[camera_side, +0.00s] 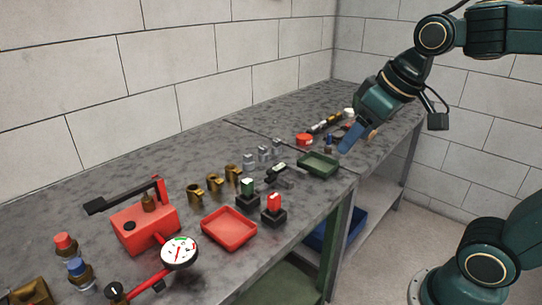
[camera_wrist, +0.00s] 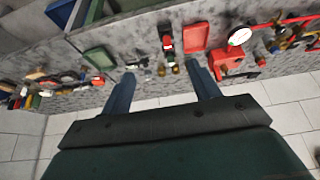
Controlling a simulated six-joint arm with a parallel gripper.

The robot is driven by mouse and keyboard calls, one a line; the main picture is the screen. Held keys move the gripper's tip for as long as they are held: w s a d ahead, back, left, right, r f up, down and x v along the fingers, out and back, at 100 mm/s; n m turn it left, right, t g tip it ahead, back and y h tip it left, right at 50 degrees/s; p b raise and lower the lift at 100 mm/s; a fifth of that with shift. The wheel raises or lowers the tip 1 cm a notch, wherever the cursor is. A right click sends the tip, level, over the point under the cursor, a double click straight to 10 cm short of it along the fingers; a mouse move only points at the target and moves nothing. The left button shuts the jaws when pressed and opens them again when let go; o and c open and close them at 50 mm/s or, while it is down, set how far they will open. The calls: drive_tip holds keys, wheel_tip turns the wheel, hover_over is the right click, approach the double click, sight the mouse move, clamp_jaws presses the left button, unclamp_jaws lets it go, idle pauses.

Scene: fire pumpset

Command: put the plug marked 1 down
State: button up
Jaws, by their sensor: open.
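My gripper (camera_side: 356,136) hangs at the right end of the bench, just above and right of the green tray (camera_side: 319,164). In the wrist view my gripper (camera_wrist: 163,86) is open, with its two blue fingers apart and nothing seen held between them. No figure 1 can be read in either view, so I cannot tell which thing is the plug marked 1. A small dark, bluish piece (camera_side: 328,143) stands close to the fingers in the side view; whether it is a plug is too small to tell.
Brass fittings (camera_side: 214,181) stand behind. A red pump unit (camera_side: 145,229) with a gauge (camera_side: 180,252) stands left. A red cap (camera_side: 304,140) lies beyond the green tray.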

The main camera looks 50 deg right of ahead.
drive_tip(key=s+f, duration=0.1)
drive_tip(key=s, duration=0.1)
drive_tip(key=s+f, duration=0.1)
drive_tip(key=s, duration=0.2)
drive_tip(key=s+f, duration=0.1)
drive_tip(key=s, duration=0.2)
drive_tip(key=shift+a+f, duration=0.3)
drive_tip(key=shift+a, duration=0.05)
drive_tip(key=shift+c, duration=1.3)
drive_tip(key=shift+w, duration=0.1)
drive_tip(key=w+d+f+n+t, duration=0.1)
drive_tip(key=w+d, duration=0.1)
drive_tip(key=w, duration=1)
drive_tip(key=w+d+f+t, duration=0.1)
drive_tip(key=w+d+t, duration=0.1)
drive_tip(key=w, duration=0.9)
drive_tip(key=w+d+f+t, duration=0.1)
drive_tip(key=w+d+f, duration=0.4)
drive_tip(key=w+f, duration=0.1)
drive_tip(key=w+d+f+m+t, duration=0.1)
drive_tip(key=w+d+f, duration=0.3)
drive_tip(key=w+f, duration=0.3)
drive_tip(key=shift+w+d+t, duration=0.35)
drive_tip(key=shift+w+t, duration=0.05)
drive_tip(key=shift+w, duration=0.85)
